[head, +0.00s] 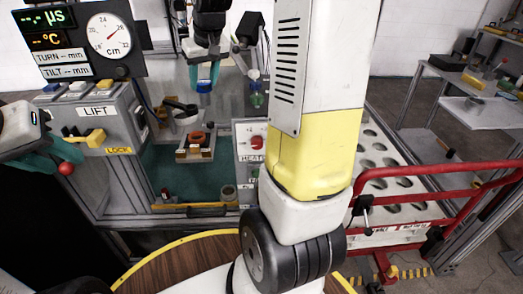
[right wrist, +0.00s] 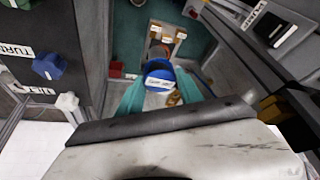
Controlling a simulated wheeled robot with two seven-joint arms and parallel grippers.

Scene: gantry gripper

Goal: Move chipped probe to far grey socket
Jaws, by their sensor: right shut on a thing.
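My right gripper (head: 204,82) hangs near the middle of the bench with its teal fingers around a blue piece (head: 204,88). In the right wrist view the same blue piece (right wrist: 160,72), with a pale face, sits between the two teal fingers. I cannot tell if it is the chipped probe; no chip shows. A wooden block (head: 195,153) with an orange ring stands below it on the teal mat. My left gripper (head: 45,160) is at the far left, close to a red ball knob (head: 66,168); its opening cannot be made out. I cannot single out the far grey socket.
A grey box (head: 95,115) marked LIFT with a yellow lever stands at the left, under a readout panel and dial (head: 109,36). A clamp-like part with a green piece (head: 257,99) hangs behind. A holed white tray (head: 390,185) and red rail (head: 430,195) are right.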

